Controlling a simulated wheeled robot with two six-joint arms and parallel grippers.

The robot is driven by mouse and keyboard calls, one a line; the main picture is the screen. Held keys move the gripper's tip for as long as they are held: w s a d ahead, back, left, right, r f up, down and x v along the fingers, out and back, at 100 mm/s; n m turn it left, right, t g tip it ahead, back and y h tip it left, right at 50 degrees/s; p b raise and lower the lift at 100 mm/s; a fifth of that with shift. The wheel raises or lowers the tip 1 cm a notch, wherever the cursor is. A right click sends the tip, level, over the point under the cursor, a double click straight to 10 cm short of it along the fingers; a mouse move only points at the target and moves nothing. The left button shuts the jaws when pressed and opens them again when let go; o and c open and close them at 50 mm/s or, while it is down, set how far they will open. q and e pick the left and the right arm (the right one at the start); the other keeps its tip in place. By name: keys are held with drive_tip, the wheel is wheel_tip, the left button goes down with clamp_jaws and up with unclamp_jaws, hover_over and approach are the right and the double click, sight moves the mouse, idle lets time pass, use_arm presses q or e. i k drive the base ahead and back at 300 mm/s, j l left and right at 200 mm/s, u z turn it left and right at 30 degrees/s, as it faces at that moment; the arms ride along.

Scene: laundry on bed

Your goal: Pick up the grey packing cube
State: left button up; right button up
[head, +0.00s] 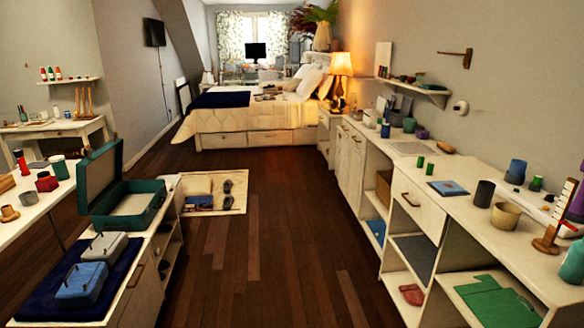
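A light grey, rounded box-shaped case (104,247) with small dark upright pieces on it lies on a dark blue cloth (45,290) at the lower left; it looks like the grey packing cube. A blue case (82,286) of similar shape lies just in front of it on the same cloth. Nothing rests on the grey case. Neither of my grippers shows in the head view.
An open teal suitcase (150,203) stands behind the grey case on the low white cabinet. An open drawer (230,190) juts into the aisle. The wooden floor (255,260) is clear between cabinets. A long cluttered counter (440,170) runs along the right; a bed (235,116) stands behind.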

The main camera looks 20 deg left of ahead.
sight(115, 243)
drive_tip(key=i+j+u, duration=0.25)
drive_tip(key=i+u, duration=0.15)
drive_tip(key=i, duration=0.25)
drive_tip(key=i+u, duration=0.45)
drive_tip(key=i, duration=0.15)
drive_tip(key=i+l+u, duration=0.2)
drive_tip(key=i+u, duration=0.2)
drive_tip(key=i, duration=0.25)
